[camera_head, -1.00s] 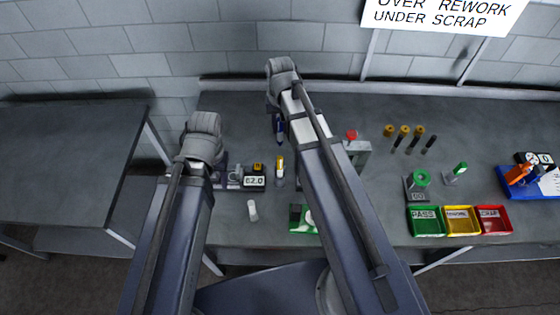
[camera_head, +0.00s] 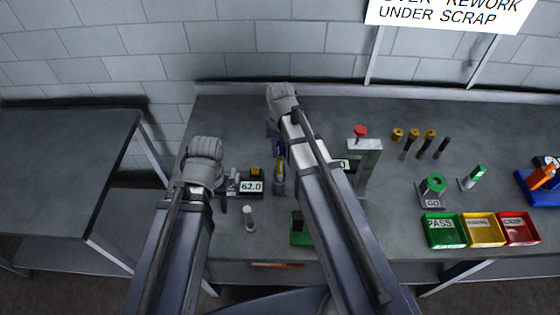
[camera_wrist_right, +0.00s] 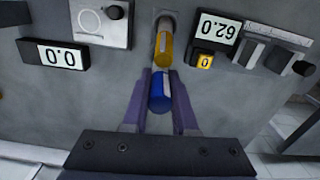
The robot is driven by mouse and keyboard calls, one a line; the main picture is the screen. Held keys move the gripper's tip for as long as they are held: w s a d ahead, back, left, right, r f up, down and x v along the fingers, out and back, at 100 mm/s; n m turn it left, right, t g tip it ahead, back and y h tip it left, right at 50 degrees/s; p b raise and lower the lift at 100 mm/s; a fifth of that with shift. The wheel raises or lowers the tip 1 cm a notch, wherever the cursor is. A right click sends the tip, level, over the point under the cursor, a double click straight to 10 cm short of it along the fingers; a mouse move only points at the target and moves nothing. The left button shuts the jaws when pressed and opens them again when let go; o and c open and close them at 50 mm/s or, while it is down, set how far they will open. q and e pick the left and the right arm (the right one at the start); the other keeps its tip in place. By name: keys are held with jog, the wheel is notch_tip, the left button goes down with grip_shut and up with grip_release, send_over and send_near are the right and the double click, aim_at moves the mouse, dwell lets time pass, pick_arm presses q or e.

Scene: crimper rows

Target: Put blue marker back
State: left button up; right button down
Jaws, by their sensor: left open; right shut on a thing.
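My right gripper (camera_wrist_right: 160,103) is shut on the blue marker (camera_wrist_right: 160,90), seen between its fingers in the right wrist view. A yellow marker (camera_wrist_right: 163,50) lies just beyond the blue one in that view, at the mouth of a grey cup (camera_wrist_right: 165,22). In the head view the right gripper (camera_head: 275,142) is above the cup (camera_head: 279,186), and the blue marker is mostly hidden there. I cannot tell whether the blue marker's end is inside the cup. My left gripper (camera_head: 222,188) is open beside the 62.0 display, partly hidden by its wrist.
The 62.0 display (camera_head: 251,187) stands left of the cup. A white cylinder (camera_head: 249,218) stands in front. A press with a red knob (camera_head: 360,131) is to the right. Green (camera_head: 444,230), yellow (camera_head: 482,230) and red (camera_head: 518,229) trays sit at the right front.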

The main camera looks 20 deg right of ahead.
jog(key=shift+f+b, duration=1.95)
jog(key=shift+f, duration=0.2)
jog(key=shift+f, duration=0.15)
jog(key=c, duration=0.7)
grip_release()
notch_tip(320, 180, up, 12)
jog(key=p, duration=1.2)
jog(key=shift+r, duration=0.25)
jog(key=s+a+n+h, duration=0.1)
jog(key=s+a+n, duration=0.5)
jog(key=s+a, duration=0.4)
jog(key=s, duration=0.4)
jog(key=shift+s+a, duration=0.15)
jog(key=shift+a, duration=0.1)
